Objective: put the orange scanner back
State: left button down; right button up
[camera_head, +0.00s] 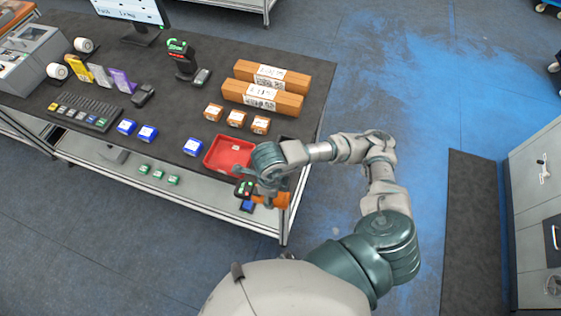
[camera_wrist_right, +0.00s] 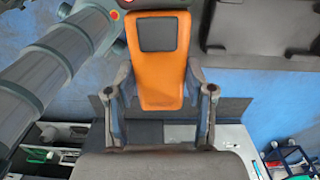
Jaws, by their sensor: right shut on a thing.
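The orange scanner (camera_head: 282,200) is in my right gripper, off the front right corner of the dark table. In the right wrist view the scanner's orange body (camera_wrist_right: 158,80), with a dark square panel, sits between the two fingers of my right gripper (camera_wrist_right: 160,95). The gripper is shut on it. In the head view my right wrist and the gripper hide part of the scanner. My left gripper is not in view.
A red tray (camera_head: 229,152) lies just left of my right wrist. Small brown boxes (camera_head: 236,118) and two long boxes (camera_head: 262,95) lie behind it.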

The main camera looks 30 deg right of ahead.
jog(key=shift+m, duration=0.3)
jog(key=w+d, duration=0.3)
jog(key=d, duration=0.1)
jog(key=w+d+f+p, duration=0.1)
jog(key=w+d, duration=0.2)
jog(key=d, duration=0.1)
jog(key=w+d+p, duration=0.1)
jog(key=w+d, duration=0.3)
jog(key=shift+d+f, duration=0.15)
jog(key=shift+f, duration=0.15)
jog(key=shift+w, duration=0.1)
jog(key=f+p, duration=0.1)
jog(key=f, duration=0.2)
jog(key=shift+a, duration=0.2)
jog(key=shift+f, duration=0.25)
jog(key=shift+d+f, duration=0.15)
jog(key=o, duration=1.4)
jog(key=shift+d, duration=0.15)
jog(key=shift+c, duration=0.2)
